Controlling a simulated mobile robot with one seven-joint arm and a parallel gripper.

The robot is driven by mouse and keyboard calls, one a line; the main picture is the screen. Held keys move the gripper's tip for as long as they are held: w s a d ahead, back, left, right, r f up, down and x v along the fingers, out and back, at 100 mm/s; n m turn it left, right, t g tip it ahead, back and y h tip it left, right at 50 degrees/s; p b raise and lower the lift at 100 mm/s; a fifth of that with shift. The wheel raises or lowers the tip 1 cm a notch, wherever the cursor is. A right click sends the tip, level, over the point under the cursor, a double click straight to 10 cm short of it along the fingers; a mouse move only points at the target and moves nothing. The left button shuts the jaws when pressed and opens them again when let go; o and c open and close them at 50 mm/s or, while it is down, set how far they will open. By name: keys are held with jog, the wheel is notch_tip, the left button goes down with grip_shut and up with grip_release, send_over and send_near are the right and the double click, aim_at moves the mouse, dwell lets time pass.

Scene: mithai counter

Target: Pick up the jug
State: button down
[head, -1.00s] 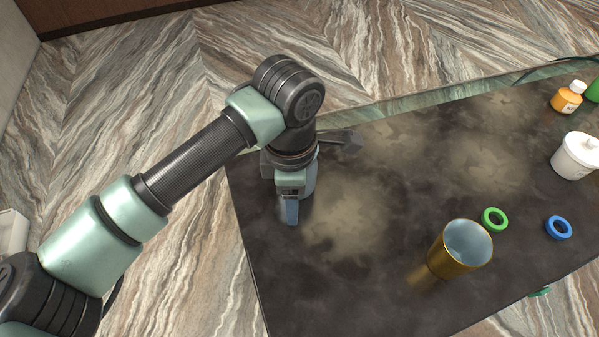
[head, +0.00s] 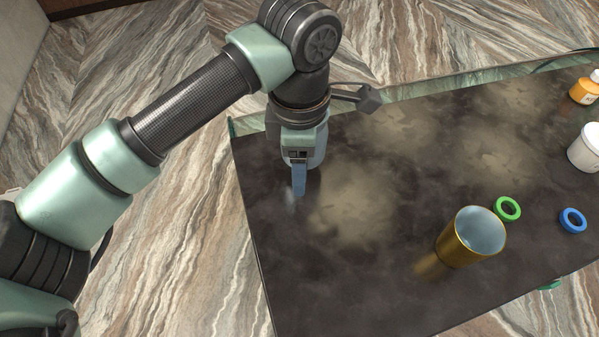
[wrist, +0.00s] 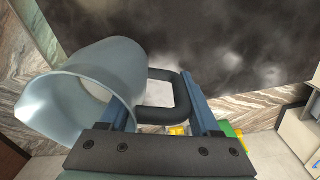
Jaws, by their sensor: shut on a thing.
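The jug (wrist: 95,90) is a pale blue-grey, open-mouthed vessel with a dark handle (wrist: 183,98), seen at the left of the wrist view. My gripper (wrist: 163,88) is shut on the handle, with a blue finger on either side of it.
The dark counter (head: 370,290) carries a gold cylinder (head: 462,247), a green ring (head: 507,209), a blue ring (head: 573,220), a white tub (head: 584,152) and an orange bottle (head: 584,92) at the right. The counter's middle is clear.

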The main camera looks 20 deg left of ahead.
jog(key=shift+r+b, duration=1.15)
jog(key=shift+r, duration=2.1)
jog(key=shift+s, duration=0.1)
dwell(0.5)
